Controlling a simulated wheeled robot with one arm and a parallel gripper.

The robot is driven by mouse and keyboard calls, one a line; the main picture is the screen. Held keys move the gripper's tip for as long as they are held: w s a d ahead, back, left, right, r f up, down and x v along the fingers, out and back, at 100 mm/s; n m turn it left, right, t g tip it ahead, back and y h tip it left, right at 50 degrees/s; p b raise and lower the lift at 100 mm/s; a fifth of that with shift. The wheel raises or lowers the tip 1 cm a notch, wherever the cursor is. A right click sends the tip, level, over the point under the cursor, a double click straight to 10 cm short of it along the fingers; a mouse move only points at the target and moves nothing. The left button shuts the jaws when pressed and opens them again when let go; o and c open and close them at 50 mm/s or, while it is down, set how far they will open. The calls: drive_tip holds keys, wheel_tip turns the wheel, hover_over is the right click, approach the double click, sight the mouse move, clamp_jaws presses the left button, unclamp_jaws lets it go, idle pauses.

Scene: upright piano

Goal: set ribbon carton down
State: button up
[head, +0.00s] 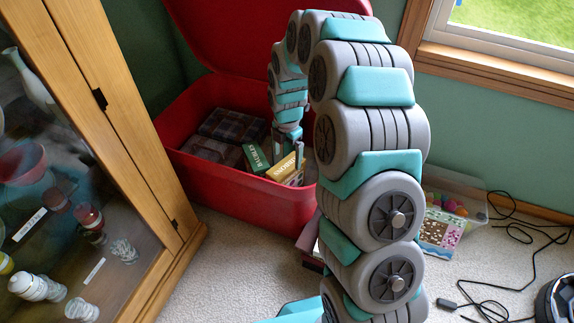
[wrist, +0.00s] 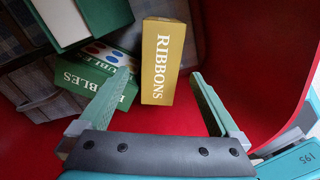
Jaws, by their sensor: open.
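The ribbon carton is a yellow box marked RIBBONS (wrist: 162,50). It sits inside the red chest, and in the head view (head: 283,168) it shows near the chest's right side. My gripper (wrist: 160,76) is open, with one finger on each side of the carton in the wrist view and a gap visible on both sides. In the head view my gripper (head: 289,152) points down into the chest just above the carton. The red chest (head: 235,196) stands on the carpet with its lid raised. The carton's underside is hidden.
A glass cabinet (head: 150,150) stands at left. A clear plastic bin (head: 455,205) and black cables (head: 500,285) lie on the carpet at right.

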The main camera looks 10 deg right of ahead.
wheel_tip(320, 180, up, 4)
drive_tip(key=shift+f, duration=0.2)
drive_tip(key=shift+s+r, duration=0.2)
drive_tip(key=shift+r, duration=0.15)
drive_tip(key=s+r+m, duration=0.6)
drive_tip(key=s, duration=0.3)
drive_tip(key=s+r+m, duration=0.5)
drive_tip(key=s+m, duration=0.1)
drive_tip(key=s, duration=0.3)
drive_tip(key=s+d+r+m+g, duration=0.1)
drive_tip(key=s+r+m, duration=0.2)
drive_tip(key=s+m, duration=0.9)
drive_tip(key=s, duration=0.9)
drive_tip(key=shift+m+g, duration=0.4)
